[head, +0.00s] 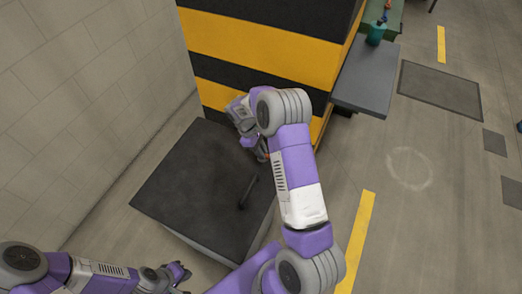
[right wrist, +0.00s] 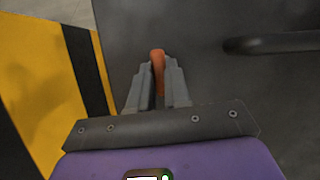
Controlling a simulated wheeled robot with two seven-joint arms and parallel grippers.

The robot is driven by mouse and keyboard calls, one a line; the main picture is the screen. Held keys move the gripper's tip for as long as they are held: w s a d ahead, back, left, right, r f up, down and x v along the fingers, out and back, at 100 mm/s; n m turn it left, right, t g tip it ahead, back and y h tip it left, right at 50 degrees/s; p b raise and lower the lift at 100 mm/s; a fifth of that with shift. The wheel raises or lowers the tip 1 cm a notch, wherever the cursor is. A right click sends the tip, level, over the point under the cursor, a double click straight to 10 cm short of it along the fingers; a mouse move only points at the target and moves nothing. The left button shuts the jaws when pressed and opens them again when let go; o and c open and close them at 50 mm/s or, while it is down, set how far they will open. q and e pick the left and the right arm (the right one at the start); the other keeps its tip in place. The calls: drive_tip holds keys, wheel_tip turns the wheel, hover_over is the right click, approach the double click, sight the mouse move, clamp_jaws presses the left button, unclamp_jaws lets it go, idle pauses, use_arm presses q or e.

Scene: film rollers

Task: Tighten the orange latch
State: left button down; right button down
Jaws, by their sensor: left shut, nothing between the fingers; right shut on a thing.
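The orange latch (right wrist: 158,58) stands between the fingertips of my right gripper (right wrist: 158,75) in the right wrist view, over a dark grey surface. The gripper is shut on it, and the fingers hide its lower part. In the head view my right gripper (head: 258,149) is at the far right side of the dark-topped box (head: 185,175), close to the striped block. Only a small spot of orange shows there, mostly hidden by my arm. My left gripper (head: 182,272) is shut and empty at the bottom left, away from the latch.
A black bar handle (head: 248,190) rises from the box top and also shows in the right wrist view (right wrist: 278,43). A yellow-and-black striped block (head: 260,45) stands right behind the box. A pale wall (head: 85,85) is at the left. Open floor (head: 420,215) lies at the right.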

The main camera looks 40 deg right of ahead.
drive_tip(key=c, duration=1.1)
unclamp_jaws()
drive_tip(key=p+v, duration=0.1)
drive_tip(key=v, duration=0.6)
drive_tip(key=shift+w+r+p, duration=0.1)
drive_tip(key=shift+r+p, duration=0.15)
drive_tip(key=shift+p, duration=0.05)
